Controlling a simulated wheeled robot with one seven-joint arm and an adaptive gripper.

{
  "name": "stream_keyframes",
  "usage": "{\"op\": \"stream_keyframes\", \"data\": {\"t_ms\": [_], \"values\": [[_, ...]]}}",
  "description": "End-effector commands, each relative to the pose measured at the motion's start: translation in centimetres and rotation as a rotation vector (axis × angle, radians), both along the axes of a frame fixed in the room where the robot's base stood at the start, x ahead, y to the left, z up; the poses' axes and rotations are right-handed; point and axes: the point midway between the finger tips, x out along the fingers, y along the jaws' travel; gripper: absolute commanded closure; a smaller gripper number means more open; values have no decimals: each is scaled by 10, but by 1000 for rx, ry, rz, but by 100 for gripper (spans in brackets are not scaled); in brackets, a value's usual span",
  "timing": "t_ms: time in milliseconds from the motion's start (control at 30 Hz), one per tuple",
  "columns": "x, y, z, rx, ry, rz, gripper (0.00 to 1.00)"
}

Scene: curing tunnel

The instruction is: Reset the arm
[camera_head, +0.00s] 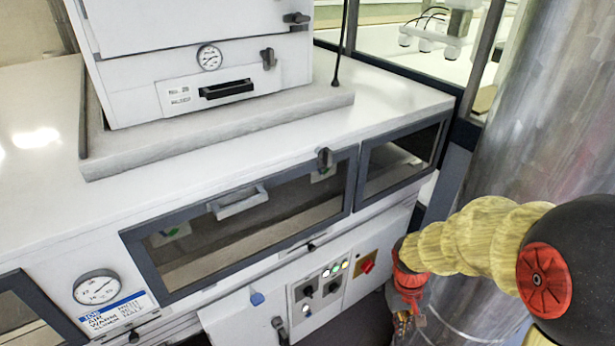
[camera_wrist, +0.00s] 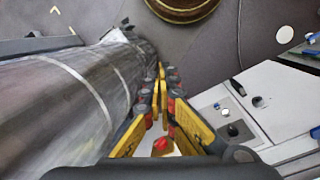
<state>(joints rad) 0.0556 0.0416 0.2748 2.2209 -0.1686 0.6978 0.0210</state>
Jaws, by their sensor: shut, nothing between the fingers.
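My gripper (camera_head: 406,322) hangs at the lower right in the head view, at the end of my arm, beside the large grey metal cylinder (camera_head: 530,130). In the wrist view my gripper (camera_wrist: 161,78) shows with its yellow and dark fingers converging at the tips. It is shut and holds nothing. A small red spot shows between the finger bases. In the head view the fingertips are small and partly cut off by the lower edge.
A white machine with a glazed front door (camera_head: 255,235) fills the left and middle. Its control panel (camera_head: 322,285), with knobs and lit buttons, is left of my gripper. A gauge (camera_head: 97,287) sits lower left. The cylinder runs close along the left in the wrist view (camera_wrist: 60,105).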

Motion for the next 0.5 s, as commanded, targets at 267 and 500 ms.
{"op": "stream_keyframes", "data": {"t_ms": [267,500], "values": [[-48,20,96,60,-106,-23,100],[-76,35,161,109,-288,-48,100]]}}
